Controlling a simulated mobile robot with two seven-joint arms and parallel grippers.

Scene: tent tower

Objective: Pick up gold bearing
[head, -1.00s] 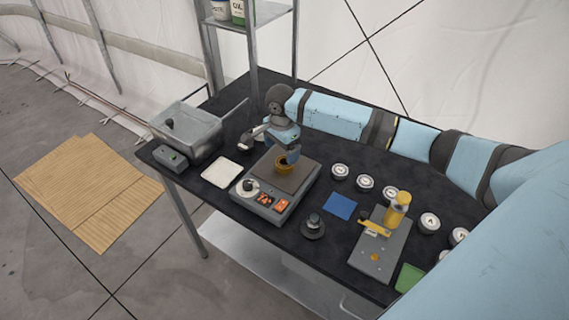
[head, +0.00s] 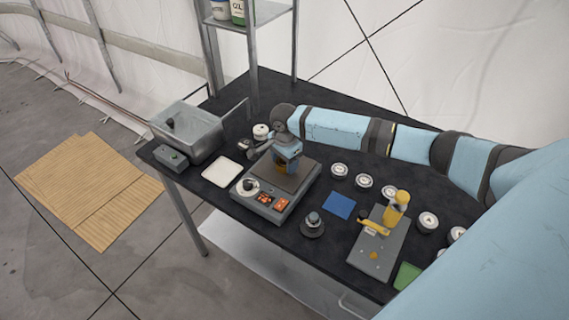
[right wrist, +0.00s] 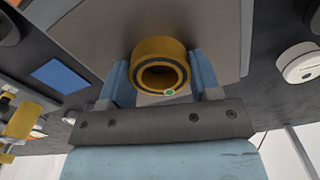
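The gold bearing (right wrist: 160,62), a thick ring with a dark inner band, is on the grey plate of the heating device (right wrist: 90,28). In the head view the bearing (head: 281,169) is mostly hidden by my right gripper (head: 287,166), which points down at it. In the right wrist view the blue fingers of my right gripper (right wrist: 161,80) stand wide apart, one on each side of the bearing. I see no clear squeeze on it, though the gaps are small. My left gripper is not in view.
The device (head: 268,200) has a dial and orange displays. A grey basin (head: 190,130) and white pad (head: 222,171) are left of it. A dark knobbed piece (head: 312,225), blue pad (head: 341,205), yellow press (head: 378,245) and several round tins (head: 339,171) are right of it.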

